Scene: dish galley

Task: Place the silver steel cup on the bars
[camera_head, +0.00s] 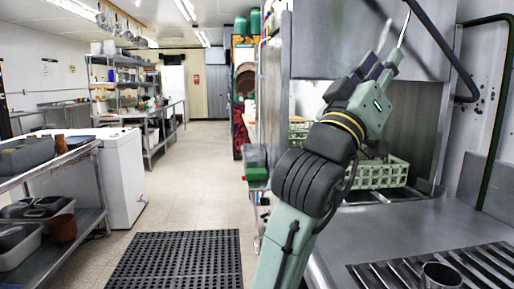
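A silver steel cup (441,275) shows at the bottom right, cut off by the lower picture edge. It looks upright, with its open rim up, at the near part of the dark metal bars (480,262). I cannot see its base, so its contact with the bars is unclear. My arm rises through the middle of the view, left of and well above the cup. The arm's far end is near the steel panel at the upper right, apart from the cup.
The bars are set in a steel counter (375,240). A pale green dish rack (382,174) stands behind it. A dark pipe (440,45) hangs at the upper right. A black rubber mat (175,262) lies on the floor; shelves with tubs (35,210) stand left. The aisle is clear.

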